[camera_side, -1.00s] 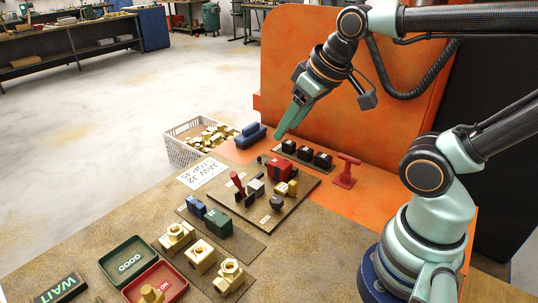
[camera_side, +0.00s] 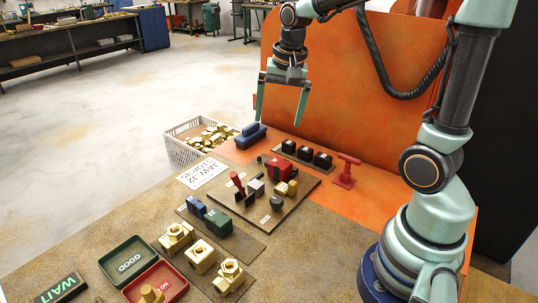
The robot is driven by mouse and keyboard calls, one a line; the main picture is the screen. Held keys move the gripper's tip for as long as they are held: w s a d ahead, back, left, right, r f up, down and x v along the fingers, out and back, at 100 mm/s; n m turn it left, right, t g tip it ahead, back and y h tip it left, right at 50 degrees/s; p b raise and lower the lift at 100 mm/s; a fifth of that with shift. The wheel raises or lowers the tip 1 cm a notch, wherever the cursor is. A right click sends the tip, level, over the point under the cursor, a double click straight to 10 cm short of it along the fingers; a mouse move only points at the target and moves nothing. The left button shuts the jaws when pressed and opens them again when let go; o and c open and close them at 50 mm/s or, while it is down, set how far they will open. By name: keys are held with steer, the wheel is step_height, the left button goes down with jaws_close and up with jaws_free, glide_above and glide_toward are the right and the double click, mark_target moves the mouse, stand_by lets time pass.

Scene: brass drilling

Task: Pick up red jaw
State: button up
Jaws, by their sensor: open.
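A dark red block (camera_side: 279,169), which looks like the red jaw, sits on the brown fixture board (camera_side: 300,191), towards its back. A yellow piece stands close in front of it, and its lower part is partly hidden. My gripper (camera_side: 281,116) is open and empty, fingers pointing down and spread wide. It hangs well above the board, in front of the orange panel, and touches nothing.
Black blocks (camera_side: 305,154) stand in a row behind the board. A red T-handle (camera_side: 346,172) stands to its right and a red lever (camera_side: 237,183) at its left. A blue block (camera_side: 251,136) and a crate of brass parts (camera_side: 180,150) lie further left. Brass fittings stand at the front.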

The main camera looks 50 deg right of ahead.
mark_target(280, 162)
steer(key=w+d+f+m+g, duration=0.2)
steer(key=w+d+f+m, duration=0.2)
steer(key=d+f+m, duration=0.25)
steer(key=shift+m, duration=0.35)
step_height(280, 162, down, 13)
steer(key=shift+s+r, duration=0.1)
steer(key=shift+r, duration=0.1)
jaws_close()
steer(key=shift+r, duration=0.1)
